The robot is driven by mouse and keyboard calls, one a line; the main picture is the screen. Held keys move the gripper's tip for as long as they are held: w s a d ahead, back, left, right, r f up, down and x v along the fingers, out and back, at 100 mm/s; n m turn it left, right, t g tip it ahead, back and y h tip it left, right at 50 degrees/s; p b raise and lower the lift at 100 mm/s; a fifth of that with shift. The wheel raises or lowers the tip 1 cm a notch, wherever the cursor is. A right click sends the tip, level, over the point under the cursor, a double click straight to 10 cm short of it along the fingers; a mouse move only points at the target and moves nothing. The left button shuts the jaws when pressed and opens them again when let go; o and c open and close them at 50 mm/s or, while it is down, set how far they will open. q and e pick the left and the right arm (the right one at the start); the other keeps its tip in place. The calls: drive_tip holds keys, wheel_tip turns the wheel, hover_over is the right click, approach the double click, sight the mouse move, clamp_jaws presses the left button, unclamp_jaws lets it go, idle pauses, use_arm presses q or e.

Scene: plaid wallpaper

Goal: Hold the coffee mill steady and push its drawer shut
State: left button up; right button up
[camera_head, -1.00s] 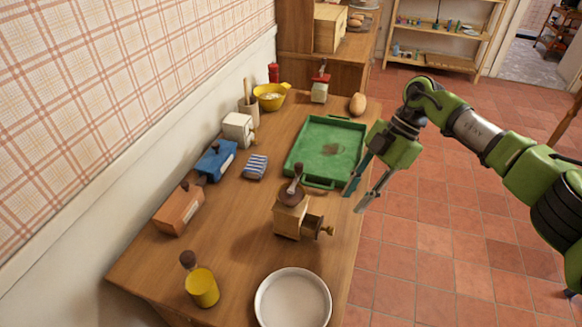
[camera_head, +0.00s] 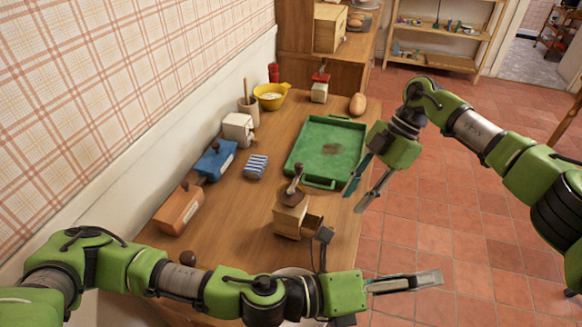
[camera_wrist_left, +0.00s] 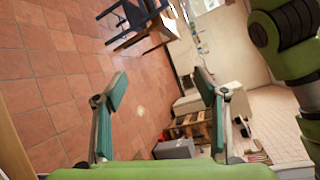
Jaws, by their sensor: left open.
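The wooden coffee mill (camera_head: 288,222) with its dark top and crank stands upright near the table's right edge in the head view. Its drawer (camera_head: 313,224) sticks out on the right side; its knob is hidden behind my left wrist's camera. My left gripper (camera_head: 438,279) is beyond the table's edge, right of and nearer than the mill, open and empty. Its spread fingers also show in the left wrist view (camera_wrist_left: 162,85), over floor and distant furniture. My right gripper (camera_head: 352,203) is open and empty, right of the mill and beside the green tray, apart from the mill.
The green tray (camera_head: 309,178) lies behind the mill. A striped item (camera_head: 256,167), blue box (camera_head: 216,160), orange-brown box (camera_head: 179,209) and white box (camera_head: 238,128) stand to the left. My left arm crosses the near table, hiding most of the white dish (camera_head: 292,271).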

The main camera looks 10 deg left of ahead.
use_arm(q)
drive_tip(key=w+a+r+n+t+y, duration=0.1)
drive_tip(key=w+a+r+n+t, duration=0.2)
drive_tip(key=w+a+r+t, duration=0.6)
drive_tip(key=w+a+r+n+t+y, duration=0.1)
drive_tip(key=w+a+r+n, duration=0.3)
drive_tip(key=w+r, duration=1)
drive_tip(key=m+g+y, duration=0.8)
drive_tip(key=g+y, duration=0.4)
drive_tip(key=g, duration=0.4)
hover_over(291, 202)
drive_tip(key=f, duration=1.7)
drive_tip(key=shift+w+d+f, duration=0.2)
drive_tip(key=shift+d+f, duration=0.05)
drive_tip(key=shift+d, duration=0.1)
drive_tip(key=shift+w+a+f+y, duration=0.1)
drive_tip(key=shift+a+y, duration=0.25)
drive_tip(key=shift+y, duration=0.05)
drive_tip(key=shift+a+f+m, duration=0.1)
drive_tip(key=shift+f+m, duration=0.1)
drive_tip(key=shift+m, duration=0.1)
wheel_tip(291, 202, down, 13)
drive_tip(key=shift+f, duration=0.2)
